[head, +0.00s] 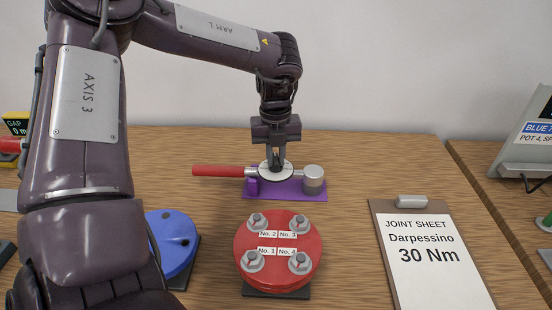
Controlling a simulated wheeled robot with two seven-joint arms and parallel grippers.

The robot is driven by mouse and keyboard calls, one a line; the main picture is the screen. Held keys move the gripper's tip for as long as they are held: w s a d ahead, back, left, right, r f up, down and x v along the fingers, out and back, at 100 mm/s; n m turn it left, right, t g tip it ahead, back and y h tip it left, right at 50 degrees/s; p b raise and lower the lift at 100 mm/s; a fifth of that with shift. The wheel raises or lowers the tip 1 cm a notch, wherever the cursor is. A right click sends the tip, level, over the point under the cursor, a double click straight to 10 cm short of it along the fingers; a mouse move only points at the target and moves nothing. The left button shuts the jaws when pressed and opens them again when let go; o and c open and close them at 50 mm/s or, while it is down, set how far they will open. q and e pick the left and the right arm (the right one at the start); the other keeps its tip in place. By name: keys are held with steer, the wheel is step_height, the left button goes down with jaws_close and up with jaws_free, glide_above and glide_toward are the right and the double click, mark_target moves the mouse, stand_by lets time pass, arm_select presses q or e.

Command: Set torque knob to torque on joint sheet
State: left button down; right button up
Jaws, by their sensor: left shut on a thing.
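The joint sheet (422,248) lies on a clipboard at the right and reads "Darpessino 30 Nm". A torque wrench with a red handle (217,171) and a grey head (313,176) lies across a purple stand (300,194). A white round dial (264,172) sits at the middle of the wrench. My left gripper (276,164) points down over the dial and is shut on the torque knob at its centre. The fingers hide most of the knob, and I cannot read the dial marks. My right gripper is not in view.
A red flange (273,274) with several bolts labelled No. 1 to No. 4 stands in front of the stand. A blue disc (175,242) is partly behind my left arm. A display panel (530,130) is at the far right. Table between flange and clipboard is clear.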

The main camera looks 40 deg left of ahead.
arm_select(q)
steer(key=shift+n, duration=0.7)
steer(key=shift+f+n+b, duration=0.15)
steer(key=shift+n+b, duration=0.55)
steer(key=shift+n, duration=1.1)
steer(key=shift+b, duration=0.3)
steer(key=shift+n+b, duration=0.45)
steer(key=shift+n, duration=0.95)
steer(key=c, duration=1.3)
jaws_free()
